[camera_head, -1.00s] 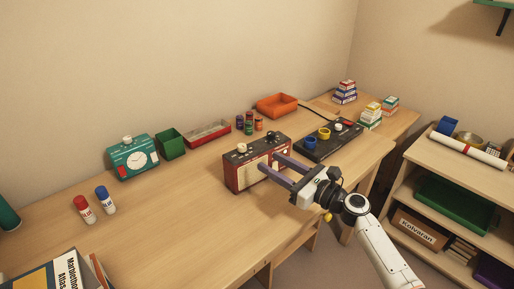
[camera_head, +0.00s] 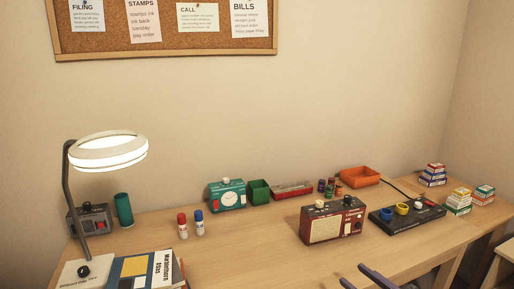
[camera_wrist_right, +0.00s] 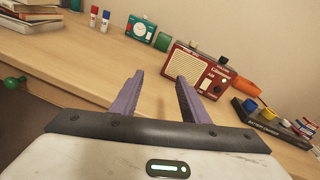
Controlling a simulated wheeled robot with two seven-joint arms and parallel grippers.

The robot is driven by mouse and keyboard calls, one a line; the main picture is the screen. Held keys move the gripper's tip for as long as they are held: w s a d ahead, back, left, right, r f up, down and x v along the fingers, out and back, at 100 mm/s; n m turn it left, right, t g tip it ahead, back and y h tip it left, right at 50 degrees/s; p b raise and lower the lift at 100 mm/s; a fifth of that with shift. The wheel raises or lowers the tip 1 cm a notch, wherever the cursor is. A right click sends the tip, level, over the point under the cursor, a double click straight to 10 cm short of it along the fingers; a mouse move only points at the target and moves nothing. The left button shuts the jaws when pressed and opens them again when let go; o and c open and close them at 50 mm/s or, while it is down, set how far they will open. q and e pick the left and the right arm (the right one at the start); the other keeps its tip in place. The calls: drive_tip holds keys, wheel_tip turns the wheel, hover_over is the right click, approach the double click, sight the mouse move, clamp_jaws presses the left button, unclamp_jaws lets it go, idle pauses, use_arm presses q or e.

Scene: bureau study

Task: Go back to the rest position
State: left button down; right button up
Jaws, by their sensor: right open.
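My right gripper (camera_head: 372,276) shows only its purple fingers at the bottom edge of the head view. In the right wrist view the right gripper (camera_wrist_right: 158,92) is open, with nothing between its fingers. The red radio (camera_head: 333,222) stands on the desk beyond the fingers, apart from them. The radio also shows in the right wrist view (camera_wrist_right: 197,75). My left gripper is in neither view.
The desk (camera_head: 240,250) is clear in the middle. A lit lamp (camera_head: 108,152), books (camera_head: 145,268), red and blue bottles (camera_head: 199,222), a teal clock (camera_head: 227,195) and a black panel (camera_head: 407,216) stand on it. A corkboard (camera_head: 165,45) hangs above.

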drive_tip(key=s+a+f+n+g+h, duration=0.1)
drive_tip(key=s+a+f+n+g, duration=0.15)
drive_tip(key=s+f+n, duration=0.5)
drive_tip(key=s+a+f+n+g+h, duration=0.1)
drive_tip(key=s+a+f+n+g, duration=0.15)
drive_tip(key=s+f+n, duration=0.55)
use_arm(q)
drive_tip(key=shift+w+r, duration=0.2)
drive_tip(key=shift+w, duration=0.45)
use_arm(e)
drive_tip(key=s+a+f+n+h, duration=0.1)
drive_tip(key=s+a+f+n, duration=0.1)
drive_tip(key=s+n, duration=0.5)
drive_tip(key=s+a+f+n+g+h, duration=0.1)
drive_tip(key=s+f+n+h, duration=0.1)
drive_tip(key=s+n, duration=0.5)
drive_tip(key=shift+s+a+f, duration=0.4)
drive_tip(key=shift+s+f, duration=0.25)
drive_tip(key=shift+f, duration=0.15)
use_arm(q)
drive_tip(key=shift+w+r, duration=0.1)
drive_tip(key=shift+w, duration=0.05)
use_arm(e)
drive_tip(key=shift+n, duration=0.25)
